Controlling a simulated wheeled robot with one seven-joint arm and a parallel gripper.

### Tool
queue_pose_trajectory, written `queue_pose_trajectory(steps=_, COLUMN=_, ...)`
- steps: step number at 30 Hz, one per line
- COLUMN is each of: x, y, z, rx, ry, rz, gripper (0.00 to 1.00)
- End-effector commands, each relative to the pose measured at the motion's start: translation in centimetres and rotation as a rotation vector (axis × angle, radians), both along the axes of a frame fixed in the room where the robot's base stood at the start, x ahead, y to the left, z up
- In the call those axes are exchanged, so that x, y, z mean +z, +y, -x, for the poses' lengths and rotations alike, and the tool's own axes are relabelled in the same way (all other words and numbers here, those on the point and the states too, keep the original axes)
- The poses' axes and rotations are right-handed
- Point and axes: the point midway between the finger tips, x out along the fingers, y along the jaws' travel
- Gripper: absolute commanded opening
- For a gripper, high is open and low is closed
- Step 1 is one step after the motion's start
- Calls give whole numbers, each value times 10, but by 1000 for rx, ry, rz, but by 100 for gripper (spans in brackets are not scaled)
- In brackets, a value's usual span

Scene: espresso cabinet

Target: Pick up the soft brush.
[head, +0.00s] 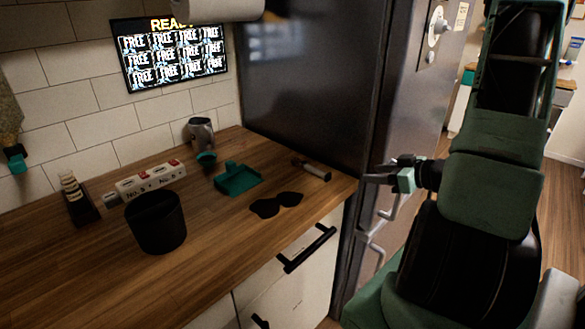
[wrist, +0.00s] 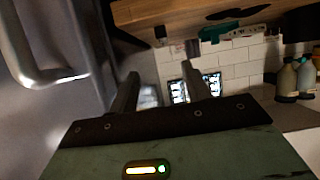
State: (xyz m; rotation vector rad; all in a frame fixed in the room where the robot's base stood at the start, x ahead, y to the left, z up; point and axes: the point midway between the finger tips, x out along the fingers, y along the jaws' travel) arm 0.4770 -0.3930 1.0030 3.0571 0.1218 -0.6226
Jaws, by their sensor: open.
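A short, dark-handled piece with a pale grey end (head: 311,168), which looks like the soft brush, lies on the wooden counter near its right end, beside the dark steel cabinet. Its bristles are too small to make out clearly. My gripper (head: 374,174) is to the right of it, past the counter's end and in front of the cabinet, apart from the brush. In the wrist view my gripper's two fingers (wrist: 160,74) stand well apart with nothing between them. I cannot pick out the brush in the wrist view.
A green tray (head: 238,178) and black flat pieces (head: 277,204) lie left of the brush. A grey jug (head: 201,132), a black bin (head: 156,222) and a white labelled box (head: 151,180) stand on the counter (head: 70,270). A black drawer handle (head: 306,249) juts from the front.

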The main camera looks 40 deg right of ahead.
Motion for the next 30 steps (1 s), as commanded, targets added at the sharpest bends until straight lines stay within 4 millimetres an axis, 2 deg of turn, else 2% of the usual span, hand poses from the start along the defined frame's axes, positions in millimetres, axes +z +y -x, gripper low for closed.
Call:
queue_pose_trajectory(steps=2, x=-1, y=-1, z=-1, rx=-1, ry=-9, rz=-7, gripper=48)
queue_pose_trajectory(steps=5, x=-6, y=1, z=-13, rx=2, ry=-10, rz=-7, gripper=48)
queue_pose_trajectory(steps=18, x=-39, y=8, z=-94, rx=1, ry=-10, rz=-6, gripper=48)
queue_pose_trajectory(steps=26, x=-48, y=9, z=-112, rx=-1, ry=-8, rz=-6, gripper=48)
queue_pose_trajectory(steps=30, x=-55, y=14, z=-127, rx=0, ry=-7, rz=-7, gripper=48)
